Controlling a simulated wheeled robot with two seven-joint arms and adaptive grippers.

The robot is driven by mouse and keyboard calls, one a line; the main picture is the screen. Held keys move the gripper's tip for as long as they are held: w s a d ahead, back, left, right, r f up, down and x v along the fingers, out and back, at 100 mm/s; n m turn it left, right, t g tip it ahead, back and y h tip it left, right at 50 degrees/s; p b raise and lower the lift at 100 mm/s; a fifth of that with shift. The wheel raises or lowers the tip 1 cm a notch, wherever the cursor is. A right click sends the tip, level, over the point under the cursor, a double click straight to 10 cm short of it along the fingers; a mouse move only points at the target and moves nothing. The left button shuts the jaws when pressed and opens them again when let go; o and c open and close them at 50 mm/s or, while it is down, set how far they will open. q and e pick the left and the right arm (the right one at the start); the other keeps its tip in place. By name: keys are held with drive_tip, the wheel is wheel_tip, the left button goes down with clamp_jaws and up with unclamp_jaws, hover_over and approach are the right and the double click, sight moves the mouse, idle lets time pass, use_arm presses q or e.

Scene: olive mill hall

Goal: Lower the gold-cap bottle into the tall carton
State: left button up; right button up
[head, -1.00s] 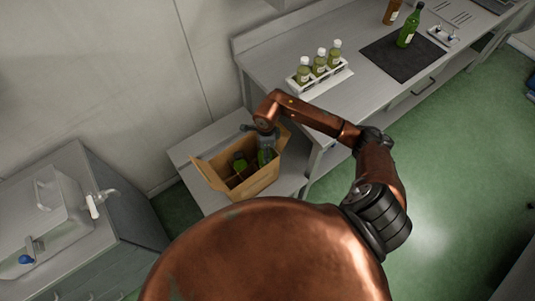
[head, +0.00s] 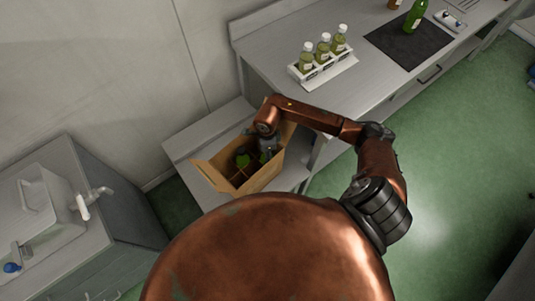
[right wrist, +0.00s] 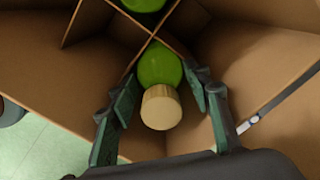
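The tall carton (head: 262,180) is an open brown box with flaps out and inner dividers, on a low grey bench. My right gripper (head: 268,143) reaches down into its right part. In the right wrist view, the gold-cap bottle (right wrist: 160,75), green with a pale gold cap, stands in a compartment beside the divider crossing. The fingers of my right gripper (right wrist: 165,112) are spread on either side of it, with gaps at the cap. The bottle's lower part is hidden. Another green bottle (right wrist: 143,4) sits in the compartment beyond. My left gripper is not in view.
A white rack (head: 322,70) with three bottles stands on the steel counter beside the carton. A dark mat (head: 407,45) with a green bottle (head: 415,17) lies further right. A sink unit (head: 60,215) with a tap is at the left. Green floor is open at right.

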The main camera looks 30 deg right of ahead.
drive_tip(key=shift+o, duration=0.8)
drive_tip(key=shift+s+d+f, duration=0.1)
drive_tip(key=shift+d+f, duration=0.05)
drive_tip(key=shift+f, duration=0.15)
drive_tip(key=o, duration=0.3)
drive_tip(key=shift+o, duration=0.2)
drive_tip(key=shift+r, duration=0.1)
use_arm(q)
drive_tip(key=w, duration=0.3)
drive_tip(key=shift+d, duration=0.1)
use_arm(e)
drive_tip(key=r, duration=1.2)
drive_tip(key=shift+w, duration=0.35)
drive_tip(key=shift+f, duration=0.1)
